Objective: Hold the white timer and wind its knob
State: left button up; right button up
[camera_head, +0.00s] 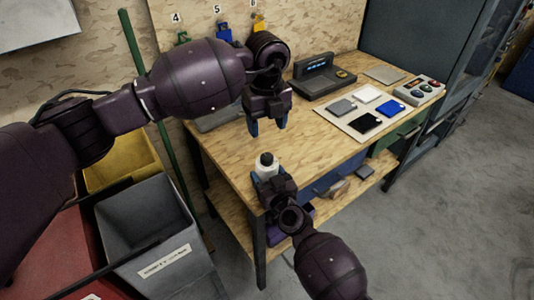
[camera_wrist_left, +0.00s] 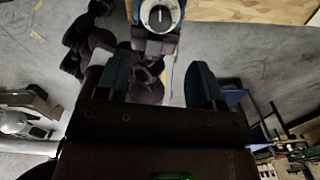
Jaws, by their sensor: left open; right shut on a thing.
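The white timer (camera_head: 264,172) is upright near the table's front left corner, with a dark knob on top. My right gripper (camera_head: 273,184) is shut on the timer from the front; its fingertips are largely hidden in the head view. My left gripper (camera_head: 268,125) is open and empty above the timer, fingers pointing down, apart from the knob. In the left wrist view the timer's round face and knob (camera_wrist_left: 159,15) show at the top edge, beyond the two blue fingers of my left gripper (camera_wrist_left: 160,82) and partly cut off.
The wooden table (camera_head: 310,130) carries a dark console (camera_head: 322,82), a white board with coloured squares (camera_head: 350,125) and a grey button box (camera_head: 420,90). Grey (camera_head: 150,235) and yellow (camera_head: 118,163) bins stand at the left. A lower shelf (camera_head: 345,205) holds small items.

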aim_at(267, 156)
pick_arm(q)
notch_tip(267, 156, down, 10)
dwell(0.5)
jog(key=c, duration=0.9)
jog(key=shift+c, duration=0.2)
jog(key=shift+m, duration=0.3)
